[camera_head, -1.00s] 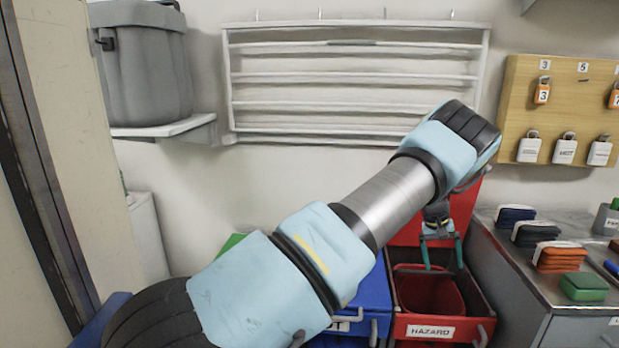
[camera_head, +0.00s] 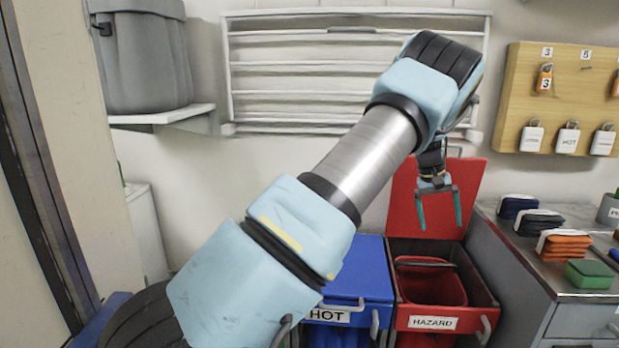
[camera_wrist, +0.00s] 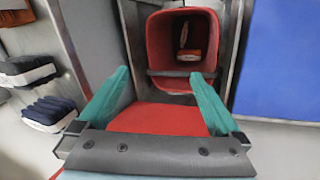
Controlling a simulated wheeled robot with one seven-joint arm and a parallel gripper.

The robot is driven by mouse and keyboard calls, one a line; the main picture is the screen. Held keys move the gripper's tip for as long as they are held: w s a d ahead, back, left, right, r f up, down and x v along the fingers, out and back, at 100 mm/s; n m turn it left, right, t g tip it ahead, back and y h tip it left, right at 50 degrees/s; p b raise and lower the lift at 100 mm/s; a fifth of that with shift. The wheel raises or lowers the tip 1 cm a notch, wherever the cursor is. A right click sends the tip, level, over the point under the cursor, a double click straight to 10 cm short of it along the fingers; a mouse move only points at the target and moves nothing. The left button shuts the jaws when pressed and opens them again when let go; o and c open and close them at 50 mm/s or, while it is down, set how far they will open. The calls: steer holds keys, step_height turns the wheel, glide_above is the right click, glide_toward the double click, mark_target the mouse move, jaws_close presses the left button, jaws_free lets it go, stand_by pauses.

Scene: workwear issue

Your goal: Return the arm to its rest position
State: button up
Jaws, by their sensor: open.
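My gripper (camera_head: 438,207) hangs from my raised arm, with its two teal fingers apart and nothing between them. In the head view it is in front of the raised red lid (camera_head: 405,195) of the bin labelled HAZARD (camera_head: 433,323), above the bin's opening. In the wrist view the gripper (camera_wrist: 160,105) points toward the red inner bucket (camera_wrist: 158,50). A small orange and white item (camera_wrist: 190,54) and a darker piece lie inside that bucket. The bucket's inside is mostly hidden in the head view.
A blue bin labelled HOT (camera_head: 360,282) stands left of the red one. A grey cabinet (camera_head: 535,275) with folded cloths (camera_head: 563,246) stands at right. A wall rack (camera_head: 300,75), a padlock board (camera_head: 510,100) and a shelf with a grey container (camera_head: 150,60) are behind.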

steer(key=shift+a+r, duration=0.1)
steer(key=shift+r, duration=0.15)
steer(key=s+a+r+n+t+y, duration=0.1)
steer(key=a+r, duration=0.1)
steer(key=a, duration=1)
steer(key=s+a+r+n, duration=0.1)
steer(key=a+n, duration=0.1)
steer(key=a, duration=0.9)
steer(key=s+a+t+y, duration=0.1)
steer(key=s+a+y, duration=0.1)
steer(key=s+a, duration=1.6)
steer(key=shift+s+a+r+m+t, duration=0.2)
steer(key=shift+s+a+m+t, duration=0.1)
steer(key=shift+s, duration=0.2)
